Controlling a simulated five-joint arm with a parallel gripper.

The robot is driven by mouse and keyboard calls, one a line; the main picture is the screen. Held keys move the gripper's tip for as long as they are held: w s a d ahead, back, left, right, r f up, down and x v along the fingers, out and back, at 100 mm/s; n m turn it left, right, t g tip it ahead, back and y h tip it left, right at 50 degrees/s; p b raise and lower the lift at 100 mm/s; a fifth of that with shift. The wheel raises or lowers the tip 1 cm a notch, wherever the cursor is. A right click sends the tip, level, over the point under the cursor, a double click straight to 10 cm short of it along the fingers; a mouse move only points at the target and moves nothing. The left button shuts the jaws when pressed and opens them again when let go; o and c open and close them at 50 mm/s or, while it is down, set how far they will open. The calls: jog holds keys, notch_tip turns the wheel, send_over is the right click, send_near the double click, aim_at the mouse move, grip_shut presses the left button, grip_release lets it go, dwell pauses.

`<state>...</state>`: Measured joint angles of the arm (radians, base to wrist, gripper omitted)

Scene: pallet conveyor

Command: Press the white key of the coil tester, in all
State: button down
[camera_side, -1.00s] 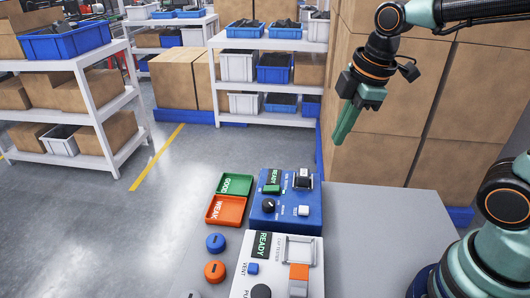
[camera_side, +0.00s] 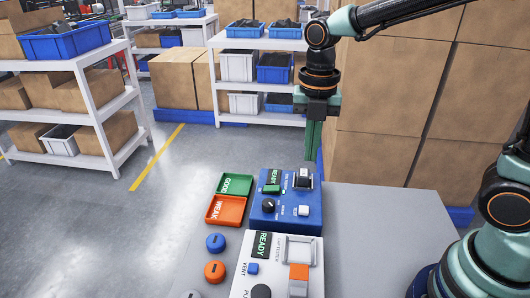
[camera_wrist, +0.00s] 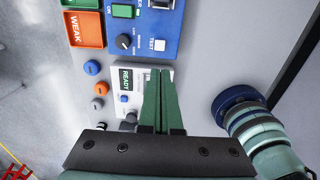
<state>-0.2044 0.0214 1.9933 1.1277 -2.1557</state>
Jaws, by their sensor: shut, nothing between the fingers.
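The blue coil tester (camera_side: 287,225) stands on the grey table, with a READY display, a green piece, a black knob (camera_side: 268,205) and a white key (camera_side: 303,210) at its front right. In the wrist view the white key (camera_wrist: 159,45) is labelled TEST and lies beyond my fingertips. My gripper (camera_side: 313,160) points down, shut and empty, above the back of the coil tester and apart from it. It also shows in the wrist view (camera_wrist: 160,72), where its fingers cover part of the white device.
A white device (camera_side: 240,285) with its own READY display stands in front of the coil tester. Green GOOD (camera_side: 236,185) and orange WEAK (camera_side: 226,210) trays and round discs (camera_side: 215,243) lie to the left. The table's right side (camera_side: 385,215) is clear.

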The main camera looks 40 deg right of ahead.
aim_at(305, 210)
notch_tip(305, 210, down, 14)
jog(key=shift+f, duration=0.1)
dwell(0.7)
jog(key=shift+s+f, duration=0.1)
jog(key=shift+f, duration=0.95)
jog(key=shift+r, duration=0.15)
notch_tip(305, 210, up, 15)
jog(key=shift+w+f, duration=0.2)
jog(key=shift+w, duration=0.1)
dwell(0.4)
